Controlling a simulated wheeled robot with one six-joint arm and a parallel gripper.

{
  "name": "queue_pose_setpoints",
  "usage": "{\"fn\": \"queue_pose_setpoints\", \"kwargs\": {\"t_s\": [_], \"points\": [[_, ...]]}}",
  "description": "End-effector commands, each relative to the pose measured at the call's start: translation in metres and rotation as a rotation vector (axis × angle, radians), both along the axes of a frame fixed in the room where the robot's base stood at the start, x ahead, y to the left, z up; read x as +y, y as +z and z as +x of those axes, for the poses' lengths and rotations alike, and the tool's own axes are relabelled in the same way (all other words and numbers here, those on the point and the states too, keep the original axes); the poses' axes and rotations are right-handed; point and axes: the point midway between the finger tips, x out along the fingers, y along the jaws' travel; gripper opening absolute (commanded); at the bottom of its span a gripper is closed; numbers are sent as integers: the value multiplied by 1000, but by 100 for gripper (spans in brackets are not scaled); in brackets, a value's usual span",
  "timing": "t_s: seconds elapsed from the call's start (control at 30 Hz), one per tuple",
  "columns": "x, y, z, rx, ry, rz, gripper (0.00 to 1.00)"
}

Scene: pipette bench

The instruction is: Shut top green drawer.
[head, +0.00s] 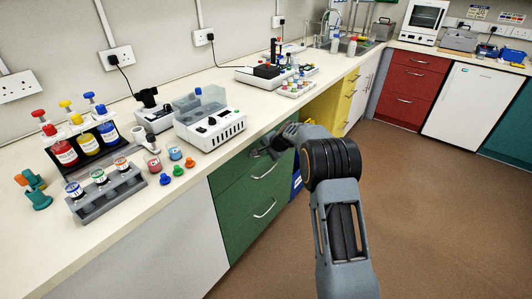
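The green drawer unit stands under the bench in the middle of the head view. Its top green drawer (228,175) is just below the counter edge, partly hidden by my gripper and arm. I cannot tell from this angle how far it stands out, though no wide gap shows. Lower green fronts (240,222) carry silver bar handles (265,209). My gripper (264,152) is at the upper right part of the green unit, close to the top drawer's front. Its fingers are small and dark here, so I cannot tell whether they are open or touching the drawer.
The counter (110,235) above holds a bottle rack (80,145), a vial rack (108,190) and a white instrument (210,125). A yellow cabinet (345,105) stands beyond the green unit. The brown floor (430,210) at right is clear.

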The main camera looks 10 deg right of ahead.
Motion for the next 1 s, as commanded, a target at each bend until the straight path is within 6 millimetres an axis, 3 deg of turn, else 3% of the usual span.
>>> {"fn": "queue_pose_setpoints", "kwargs": {"t_s": [0.27, 0.7, 1.0], "points": [[-14, 14, -13, -4, -1, 0, 0], [-45, 78, -55, -4, 7, 0, 0], [-56, 94, -71, -3, 44, -30, 0]]}}
